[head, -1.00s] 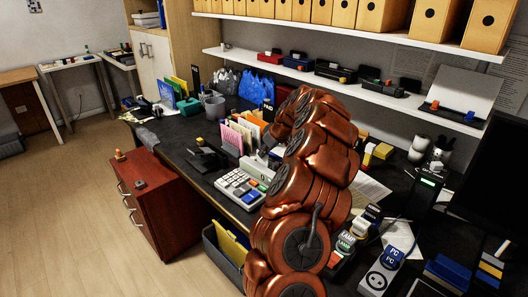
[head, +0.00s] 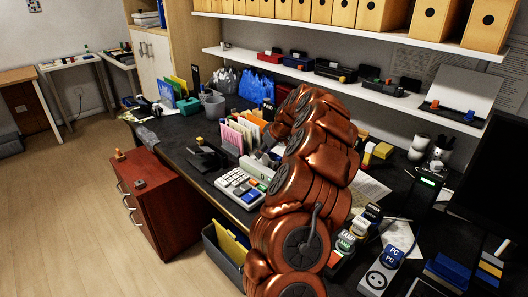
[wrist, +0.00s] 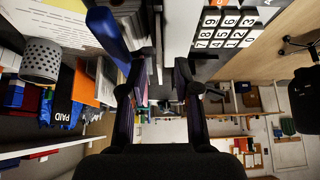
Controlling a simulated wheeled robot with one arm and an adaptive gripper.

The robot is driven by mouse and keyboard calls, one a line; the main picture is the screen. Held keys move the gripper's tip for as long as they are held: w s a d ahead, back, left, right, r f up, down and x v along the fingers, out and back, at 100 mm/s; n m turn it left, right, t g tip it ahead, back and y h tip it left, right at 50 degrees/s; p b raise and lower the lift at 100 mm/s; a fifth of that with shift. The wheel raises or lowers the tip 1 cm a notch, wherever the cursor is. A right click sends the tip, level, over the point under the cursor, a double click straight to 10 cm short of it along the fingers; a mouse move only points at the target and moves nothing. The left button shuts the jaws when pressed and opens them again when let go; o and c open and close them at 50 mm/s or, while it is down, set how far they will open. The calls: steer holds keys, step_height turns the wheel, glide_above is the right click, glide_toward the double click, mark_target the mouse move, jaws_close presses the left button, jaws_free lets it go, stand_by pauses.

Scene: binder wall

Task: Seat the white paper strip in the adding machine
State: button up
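A pale housing behind the keys is partly covered by my copper arm. My gripper (wrist: 163,70) points over the desk in the wrist view, with its two dark fingers apart and a gap between them. In the head view my arm hides it. I cannot clearly pick out the white paper strip among the pale shapes near the fingers.
Upright pink and yellow papers (head: 238,135) stand behind the adding machine. A dark stand (head: 205,155) is to its left. A red drawer cabinet (head: 165,205) and a grey bin (head: 222,245) stand below the desk edge. Labelled stamps (head: 345,243) crowd the right side.

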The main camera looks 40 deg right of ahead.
steer(key=b+v, duration=0.2)
steer(key=v, duration=1)
steer(key=w+a+r+n+g+y, duration=0.1)
steer(key=w+a+r+n+y, duration=0.1)
steer(key=a, duration=1.6)
steer(key=s+a+g, duration=0.1)
steer(key=s+a, duration=0.2)
steer(key=a, duration=0.4)
steer(key=s+a+g, duration=0.1)
steer(key=s+a, duration=0.1)
steer(key=a, duration=0.5)
steer(key=s+a+f+g, duration=0.3)
steer(key=s+a+f, duration=0.1)
steer(key=s+a, duration=0.8)
steer(key=s+f+m+g+h, duration=0.1)
steer(key=s+f, duration=0.2)
steer(key=s, duration=0.5)
steer(key=s+f+m+g+h, duration=0.1)
steer(key=s+f, duration=0.2)
steer(key=s, duration=0.6)
steer(key=shift+g, duration=0.4)
steer(key=shift+a, duration=0.1)
